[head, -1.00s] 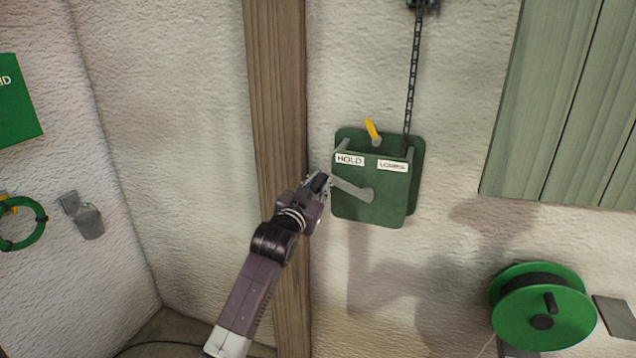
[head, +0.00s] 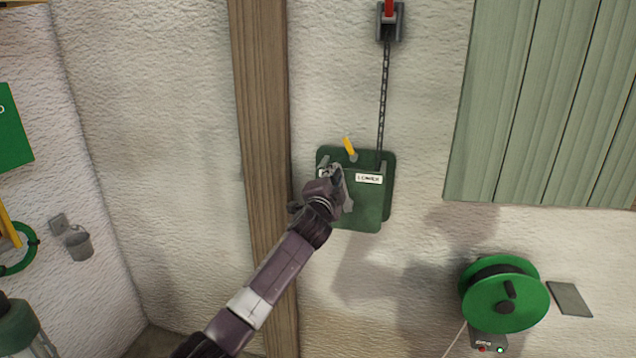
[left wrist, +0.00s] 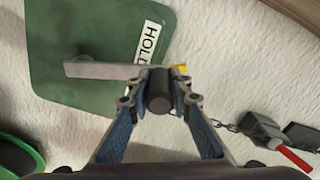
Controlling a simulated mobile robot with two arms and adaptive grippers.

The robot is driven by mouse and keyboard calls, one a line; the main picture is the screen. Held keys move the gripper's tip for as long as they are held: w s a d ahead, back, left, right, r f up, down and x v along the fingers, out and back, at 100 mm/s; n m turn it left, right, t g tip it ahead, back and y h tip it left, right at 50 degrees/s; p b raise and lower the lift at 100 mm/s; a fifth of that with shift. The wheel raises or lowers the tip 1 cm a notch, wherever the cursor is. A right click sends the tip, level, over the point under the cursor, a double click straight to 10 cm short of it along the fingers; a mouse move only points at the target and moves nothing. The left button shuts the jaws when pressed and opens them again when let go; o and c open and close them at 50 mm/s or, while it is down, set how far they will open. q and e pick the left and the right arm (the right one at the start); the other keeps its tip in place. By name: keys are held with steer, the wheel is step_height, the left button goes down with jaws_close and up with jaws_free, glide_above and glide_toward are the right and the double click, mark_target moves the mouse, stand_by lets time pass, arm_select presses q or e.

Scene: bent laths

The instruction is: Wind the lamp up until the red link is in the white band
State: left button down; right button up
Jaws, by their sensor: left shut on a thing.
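The green winch plate (head: 368,208) is on the wall, with a yellow lever (head: 349,146) at its top. Its grey crank arm (left wrist: 100,70) ends in a dark knob (left wrist: 160,91). My left gripper (head: 336,176) is shut on this knob, in front of the plate's upper left part; it also shows in the left wrist view (left wrist: 160,88). The chain (head: 383,95) rises to a grey bracket (head: 391,27). A red piece (head: 389,9) shows at the bracket, cut by the top edge, and again in the left wrist view (left wrist: 295,157). I cannot make out a white band. My right gripper is out of view.
A wooden post (head: 262,120) stands just left of the plate. Green shutter boards (head: 500,100) are at the upper right. A green reel (head: 503,300) and a grey plate (head: 569,298) are at the lower right. A small bucket (head: 78,245) hangs at the left.

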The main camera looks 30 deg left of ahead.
arm_select(q)
steer(key=shift+w+d+f+m+p, duration=0.1)
steer(key=shift+w+d+m+p, duration=0.2)
steer(key=shift+d+m, duration=1)
steer(key=shift+w+d+m+p, duration=0.2)
steer(key=shift+w+d+m, duration=0.1)
steer(key=shift+d+m, duration=0.95)
steer(key=shift+w+d+f+m+p, duration=0.1)
steer(key=shift+w+d+m+p, duration=0.2)
steer(key=shift+d+m, duration=0.95)
steer(key=shift+d, duration=0.15)
steer(key=c, duration=2.1)
jaws_free()
steer(key=o, duration=0.4)
steer(key=shift+w+d, duration=0.1)
steer(key=shift+c, duration=0.2)
steer(key=shift+a, duration=0.2)
